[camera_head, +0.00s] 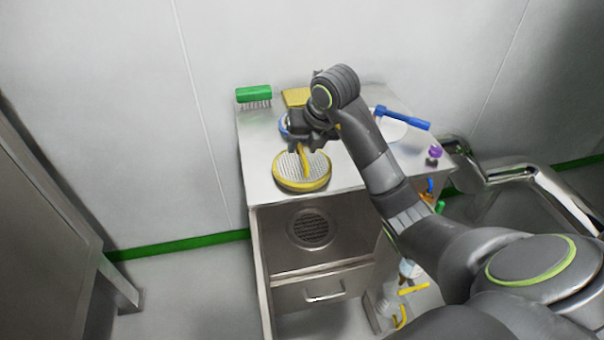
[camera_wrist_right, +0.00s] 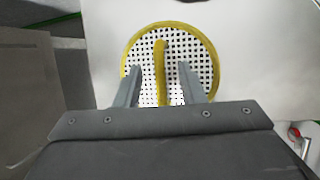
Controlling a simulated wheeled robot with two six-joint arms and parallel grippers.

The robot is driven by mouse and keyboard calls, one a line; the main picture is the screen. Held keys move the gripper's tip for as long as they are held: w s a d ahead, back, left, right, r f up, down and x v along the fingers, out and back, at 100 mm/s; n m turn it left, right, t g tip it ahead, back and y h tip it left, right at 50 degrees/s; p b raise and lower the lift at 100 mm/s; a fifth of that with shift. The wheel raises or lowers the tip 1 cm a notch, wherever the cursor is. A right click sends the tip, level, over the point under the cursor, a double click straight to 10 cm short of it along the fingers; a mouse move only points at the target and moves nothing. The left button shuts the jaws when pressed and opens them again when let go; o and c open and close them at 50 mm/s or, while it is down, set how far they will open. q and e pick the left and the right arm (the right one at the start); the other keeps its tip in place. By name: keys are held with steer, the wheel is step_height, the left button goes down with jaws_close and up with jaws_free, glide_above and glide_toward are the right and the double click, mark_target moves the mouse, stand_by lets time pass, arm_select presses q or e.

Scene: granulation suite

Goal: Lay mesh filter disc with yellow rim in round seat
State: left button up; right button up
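The mesh filter disc (camera_head: 289,172) with a yellow rim lies on the steel cabinet top near its front edge. It has a white perforated face and a yellow bar handle across it. It also shows in the right wrist view (camera_wrist_right: 205,60). My right gripper (camera_head: 306,150) is above the disc. In the wrist view its two fingers (camera_wrist_right: 160,80) are spread on either side of the yellow handle, with gaps on both sides. A round, dark-grilled fitting (camera_head: 312,229) shows in the open bay below the top; I cannot tell whether it is the round seat. My left gripper is out of view.
A green brush (camera_head: 254,94) and a yellow block (camera_head: 296,97) stand at the back. A blue-handled tool (camera_head: 405,119) and small purple piece (camera_head: 435,152) are at the right. A bent steel pipe (camera_head: 520,172) stands beside the cabinet.

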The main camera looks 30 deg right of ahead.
steer(key=shift+w+f, duration=0.1)
steer(key=shift+f, duration=0.15)
jaws_close()
steer(key=shift+r, duration=0.15)
